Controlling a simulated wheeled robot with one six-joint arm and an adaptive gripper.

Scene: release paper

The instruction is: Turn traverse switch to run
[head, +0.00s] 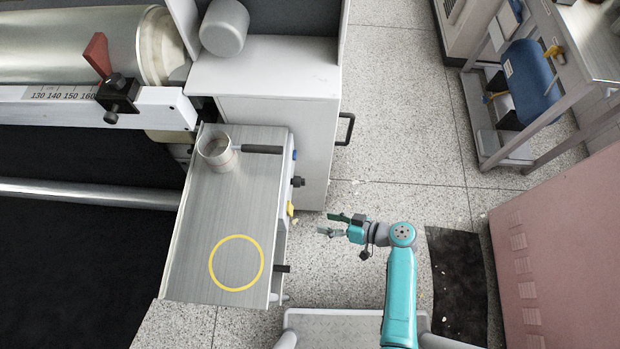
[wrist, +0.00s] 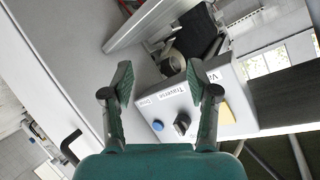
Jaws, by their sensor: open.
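The traverse switch (wrist: 181,123) is a black knob on a grey panel (wrist: 171,109), beside the printed word "Traverse" in the wrist view. Its pointer setting is too small to read. In the head view the same black knob (head: 298,181) sticks out from the right side of the steel-topped table. My gripper (head: 333,225) is open and empty, to the right of and below the knob in the head view, apart from it. In the wrist view my gripper (wrist: 161,78) has its fingers spread, and the knob shows between them, nearer the right finger.
A blue button (wrist: 157,125) and a yellow part (wrist: 228,111) flank the switch. A white cabinet with a black handle (head: 265,140) stands behind. Speckled floor (head: 400,150) is clear beyond my arm.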

